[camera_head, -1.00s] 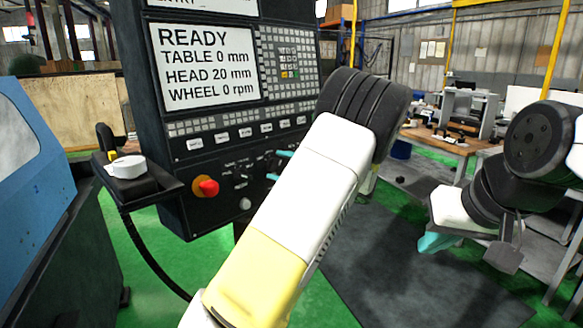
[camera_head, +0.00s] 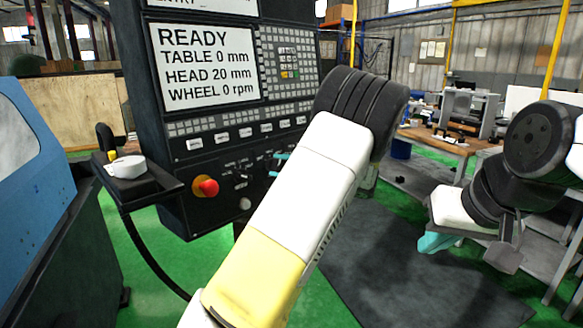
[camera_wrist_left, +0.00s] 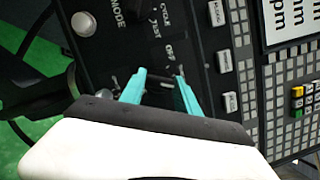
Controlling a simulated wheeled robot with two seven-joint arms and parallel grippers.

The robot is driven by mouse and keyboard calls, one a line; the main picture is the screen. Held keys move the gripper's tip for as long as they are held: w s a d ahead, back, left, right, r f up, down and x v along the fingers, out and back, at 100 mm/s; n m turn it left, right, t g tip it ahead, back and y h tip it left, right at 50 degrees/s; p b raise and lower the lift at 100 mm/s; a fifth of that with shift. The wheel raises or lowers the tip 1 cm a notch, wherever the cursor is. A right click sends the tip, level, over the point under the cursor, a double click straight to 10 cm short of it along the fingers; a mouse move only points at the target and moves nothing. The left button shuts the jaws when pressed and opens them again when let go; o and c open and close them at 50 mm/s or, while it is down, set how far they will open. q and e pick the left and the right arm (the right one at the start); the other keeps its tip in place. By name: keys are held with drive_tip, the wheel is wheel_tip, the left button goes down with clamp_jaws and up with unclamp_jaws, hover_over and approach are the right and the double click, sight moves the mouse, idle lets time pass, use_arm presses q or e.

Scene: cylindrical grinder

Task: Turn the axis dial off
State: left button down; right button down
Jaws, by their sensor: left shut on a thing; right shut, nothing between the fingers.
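The control panel (camera_head: 215,172) stands in front of me, with a row of small dials along its lower part. My left gripper (camera_head: 277,165) is at the right of this row, its teal fingertips partly hidden by my arm. In the left wrist view my left gripper (camera_wrist_left: 160,75) is shut on a small dark dial (camera_wrist_left: 160,84), just below a printed "OFF" mark. The fingers hide most of the dial, and I cannot read its name or setting. My right gripper (camera_head: 434,242) is shut and empty, well right of the panel.
A red emergency button (camera_head: 207,187) sits left of the dials. The panel screen (camera_head: 208,65) reads READY, table 0, head 20, wheel 0. A small tray (camera_head: 140,187) holds a white handwheel (camera_head: 126,167).

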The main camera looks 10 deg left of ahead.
use_arm(q)
drive_tip(key=n+h, duration=0.1)
drive_tip(key=n, duration=0.2)
drive_tip(key=n+g, duration=0.1)
drive_tip(key=n, duration=0.3)
drive_tip(key=shift+r+h, duration=0.1)
drive_tip(key=shift+h, duration=0.3)
drive_tip(key=n+h, duration=0.1)
drive_tip(key=n, duration=0.5)
drive_tip(key=shift+h, duration=0.4)
drive_tip(key=c, duration=0.9)
unclamp_jaws()
drive_tip(key=v, duration=0.8)
